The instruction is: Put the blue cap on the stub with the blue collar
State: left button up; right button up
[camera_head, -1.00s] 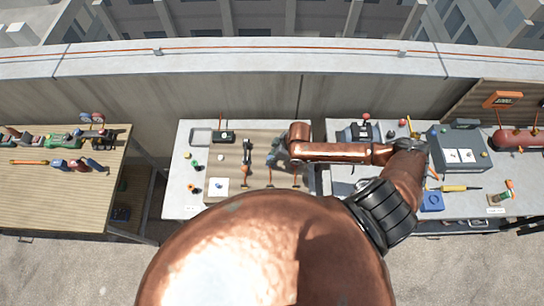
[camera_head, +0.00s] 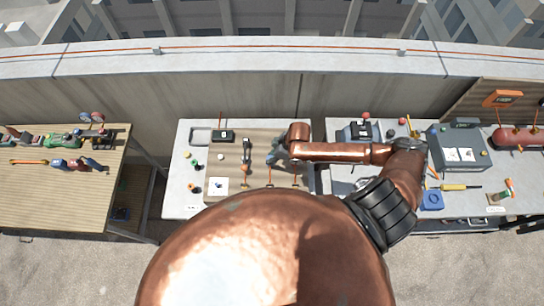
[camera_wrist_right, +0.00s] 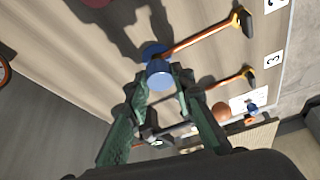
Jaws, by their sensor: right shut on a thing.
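The blue cap (camera_wrist_right: 159,74) sits between the fingertips of my right gripper (camera_wrist_right: 162,88), which is shut on it. A wider blue ring, which looks like the blue collar (camera_wrist_right: 153,48), shows just beyond the cap in the wrist view. An orange rod (camera_wrist_right: 200,36) with a dark end runs from beside this ring. The cap partly covers the ring, and I cannot tell whether they touch. In the head view my right gripper (camera_head: 274,156) is over the right part of the middle table's wooden board; the cap is too small to make out there. My left gripper is not in view.
A second orange rod (camera_wrist_right: 228,80) stands close to the right gripper. The middle table (camera_head: 181,207) also holds a white card (camera_head: 217,187), a dark box (camera_head: 223,136) and small coloured parts. A crowded right table and a wooden left table (camera_head: 50,205) stand either side.

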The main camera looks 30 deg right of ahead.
jog(key=shift+f, duration=1.1)
dwell(1.1)
jog(key=o, duration=0.8)
jog(key=shift+o, duration=0.2)
jog(key=v, duration=1.2)
jog(key=shift+s+d, duration=0.1)
